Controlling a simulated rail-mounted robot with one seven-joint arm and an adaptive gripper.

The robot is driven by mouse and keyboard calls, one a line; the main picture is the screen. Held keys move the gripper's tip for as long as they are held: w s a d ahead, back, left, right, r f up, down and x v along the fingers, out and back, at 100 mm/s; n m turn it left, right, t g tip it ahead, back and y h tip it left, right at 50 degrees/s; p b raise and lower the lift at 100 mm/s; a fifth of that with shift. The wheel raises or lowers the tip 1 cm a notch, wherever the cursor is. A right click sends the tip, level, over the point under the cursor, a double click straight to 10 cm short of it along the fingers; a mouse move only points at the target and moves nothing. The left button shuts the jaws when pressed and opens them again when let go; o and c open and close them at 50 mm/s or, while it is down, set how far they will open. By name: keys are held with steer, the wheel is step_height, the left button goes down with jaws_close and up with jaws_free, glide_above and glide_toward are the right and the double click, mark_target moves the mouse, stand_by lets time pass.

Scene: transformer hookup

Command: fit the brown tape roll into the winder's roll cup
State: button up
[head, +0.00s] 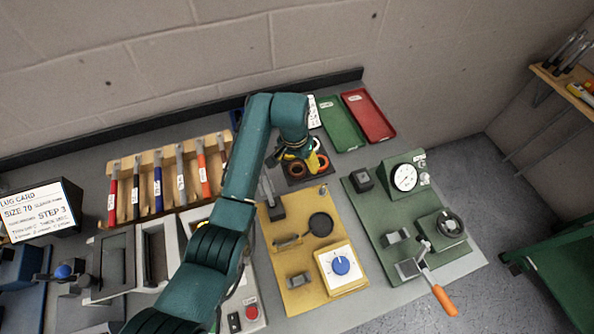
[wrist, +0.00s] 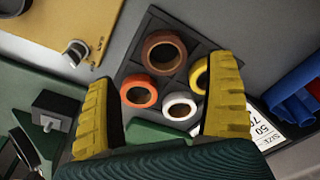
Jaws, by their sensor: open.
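The brown tape roll (wrist: 163,52) lies in the dark divided tray (wrist: 210,47), at the top of the roll group in the wrist view; it also shows in the head view (head: 297,170). My gripper (wrist: 162,76) is open and empty, its yellow fingers spread above the tray. The brown roll appears just beyond the fingertips, between their lines; I cannot tell the height gap. In the head view my gripper (head: 313,161) hangs over the tray. A yellow board (head: 275,235) carries a round black part (head: 320,224), possibly the winder's roll cup; I cannot tell for certain.
Orange (wrist: 139,92), white (wrist: 180,106) and yellow (wrist: 200,76) rolls sit close beside the brown one. A green board (head: 380,212) with a gauge and an orange-handled lever stands right of the yellow board. Green (head: 341,124) and red (head: 368,115) trays lie behind.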

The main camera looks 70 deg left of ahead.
mark_target(297, 171)
steer(key=f, duration=0.3)
steer(key=a+f+b, duration=0.1)
steer(key=f, duration=0.1)
steer(key=shift+w+f, duration=0.15)
steer(key=shift+f, duration=0.05)
steer(key=c, duration=1.2)
step_height(297, 171, up, 10)
steer(key=p, duration=0.1)
